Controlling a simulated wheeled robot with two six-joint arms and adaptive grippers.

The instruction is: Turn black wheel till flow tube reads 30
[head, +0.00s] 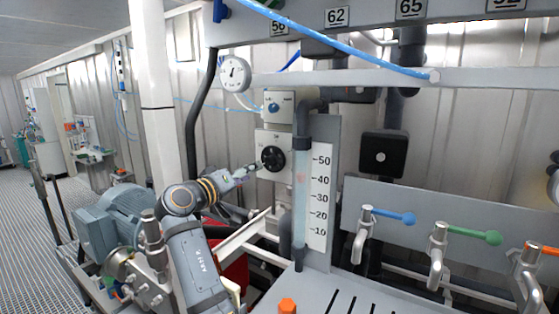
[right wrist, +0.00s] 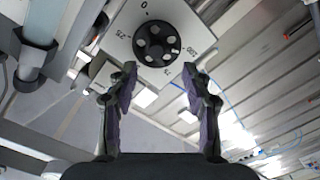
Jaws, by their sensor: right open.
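The black wheel (head: 273,158) is on a pale panel left of the flow tube (head: 300,205). In the right wrist view the wheel (right wrist: 157,43) has several round holes and a dial around it marked 0, 25, 75 and 100. The upright tube stands beside a white scale (head: 318,195) marked 10 to 50. A faint reddish patch shows in it near 40; I cannot tell the exact reading. My right gripper (head: 250,169) is just left of the wheel. Its two fingers (right wrist: 160,78) are apart, with the wheel beyond their tips, and nothing is between them. My left gripper is out of view.
A round gauge (head: 235,73) and a small box with a blue knob (head: 278,107) are above the wheel. Blue (head: 395,216), green (head: 480,236) and orange-handled valves stand at right. A motor (head: 120,215) is at left. A dark hose runs down behind my arm.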

